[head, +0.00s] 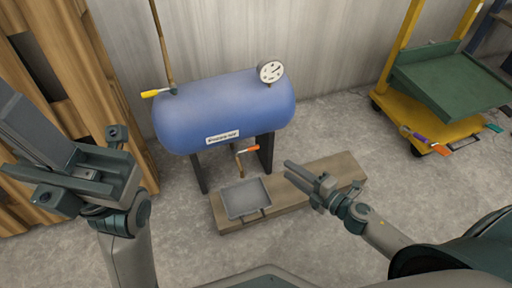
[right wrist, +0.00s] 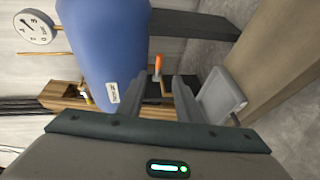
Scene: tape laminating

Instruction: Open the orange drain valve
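The orange drain valve handle (head: 248,149) sits under the blue tank (head: 224,108), on a thin brass pipe that drops toward a grey tray (head: 245,198). It also shows in the right wrist view (right wrist: 158,63), just beyond and between the fingertips. My right gripper (head: 306,172) is to the right of the handle, apart from it, over the wooden plank. Its two fingers show spread with nothing between them in the right wrist view (right wrist: 171,88). My left gripper (head: 70,165) is at the far left, away from the tank; its finger opening is not clear.
A yellow-handled valve (head: 155,93) and a pressure gauge (head: 270,71) are on the tank. Dark legs support the tank beside the orange handle. A wooden plank (head: 325,178) lies under the tray. A yellow cart (head: 430,125) with tools stands at right. Bare floor lies between.

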